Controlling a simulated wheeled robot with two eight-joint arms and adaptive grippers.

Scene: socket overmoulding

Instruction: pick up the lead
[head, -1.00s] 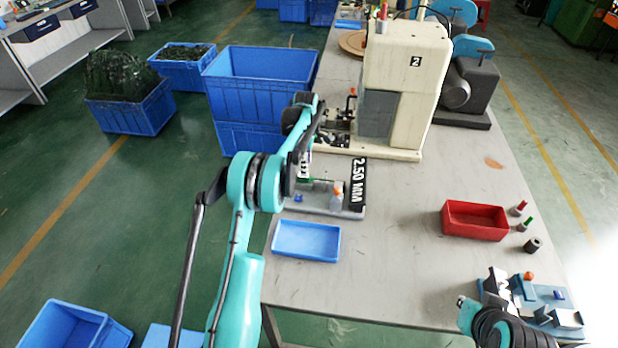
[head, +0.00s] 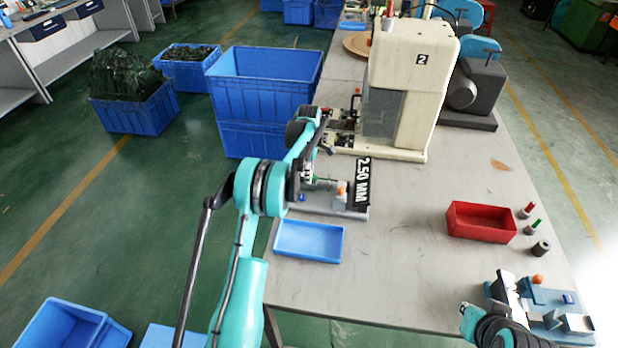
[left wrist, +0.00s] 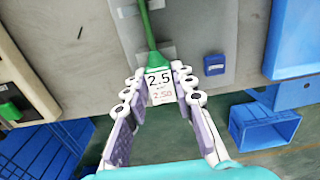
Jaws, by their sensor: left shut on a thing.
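The lead is green, with a thick green part (left wrist: 150,42) rising away from my left gripper in the left wrist view. A white tag reading 2.5 and 2.50 (left wrist: 160,86) sits between the fingers. My left gripper (left wrist: 157,72) is shut on the lead, its white jointed fingers on either side. In the head view, my left gripper (head: 309,178) is small and partly hidden by its arm, beside a grey fixture (head: 325,206) with a black 2.50 MM sign (head: 362,184). A thin green piece of the lead (head: 326,181) shows there.
A cream machine (head: 408,90) stands behind the fixture. A blue tray (head: 309,256) lies in front of it. A red bin (head: 481,236) and a second, blue fixture (head: 550,297) are to the right. The middle of the table is clear. Blue crates (head: 262,95) stand left of it.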

